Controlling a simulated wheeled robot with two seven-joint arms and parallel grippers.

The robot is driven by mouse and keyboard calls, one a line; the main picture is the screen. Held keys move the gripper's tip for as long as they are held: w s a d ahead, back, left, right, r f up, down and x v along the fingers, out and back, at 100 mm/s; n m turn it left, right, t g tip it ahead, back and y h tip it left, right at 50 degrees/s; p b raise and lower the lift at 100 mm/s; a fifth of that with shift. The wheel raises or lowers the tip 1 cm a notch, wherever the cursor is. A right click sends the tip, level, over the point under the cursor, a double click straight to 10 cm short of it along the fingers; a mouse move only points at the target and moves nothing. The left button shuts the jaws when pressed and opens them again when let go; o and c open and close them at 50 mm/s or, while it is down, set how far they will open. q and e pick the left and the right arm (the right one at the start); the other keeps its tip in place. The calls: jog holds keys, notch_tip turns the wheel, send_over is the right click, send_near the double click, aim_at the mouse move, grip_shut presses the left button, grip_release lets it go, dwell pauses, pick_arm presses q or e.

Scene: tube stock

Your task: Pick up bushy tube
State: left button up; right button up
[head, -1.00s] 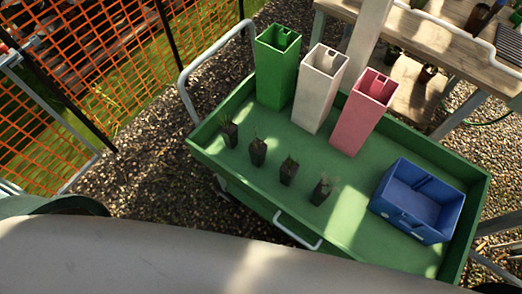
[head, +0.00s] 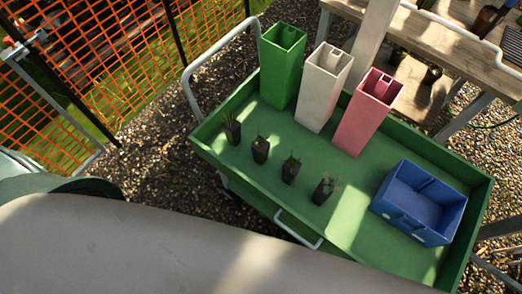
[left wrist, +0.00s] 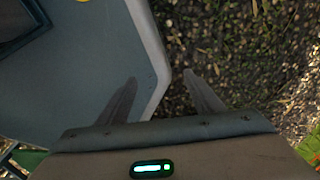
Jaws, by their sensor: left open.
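Several small dark plant tubes stand in a row on the green cart tray (head: 345,205) in the head view. The leftmost tube (head: 232,131) has upright grassy leaves. The second tube (head: 261,150) has a short, sparse top. The third tube (head: 291,170) has a small green tuft. The rightmost tube (head: 322,190) has wider-spreading, greyish leaves. Which one is the bushy tube is hard to tell at this size. My left gripper (left wrist: 163,88) is open and empty in the left wrist view, above gravel and a grey surface, with no tube near it. My right gripper is not in view.
Tall green (head: 282,72), white (head: 322,90) and pink (head: 366,115) square bins stand along the tray's back. A blue divided crate (head: 419,205) sits at its right end. The cart has a raised rim and a grey handle (head: 200,75). A wooden bench (head: 450,50) stands behind.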

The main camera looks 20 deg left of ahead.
pick_arm(q)
jog(key=w+d+r+t, duration=0.1)
jog(key=w+d+r, duration=0.1)
jog(key=w+r, duration=0.6)
jog(key=w+d+r, duration=0.2)
jog(key=w+r, duration=0.4)
jog(key=w, duration=0.4)
jog(key=w+d+r+t+h, duration=0.15)
jog(key=w+r, duration=0.25)
jog(key=r, duration=0.9)
jog(key=w+d+r, duration=0.3)
jog(key=r, duration=1)
jog(key=w+d+r+m+g+h, duration=0.1)
jog(key=w+d+r+h, duration=0.1)
jog(key=w+d+r, duration=0.5)
jog(key=w+a+r+g+y, duration=0.2)
jog(key=w+r, duration=0.5)
jog(key=w, duration=0.5)
jog(key=shift+a+m+g+y, duration=0.35)
jog(key=shift+a+y, duration=0.4)
jog(key=shift+a, duration=0.3)
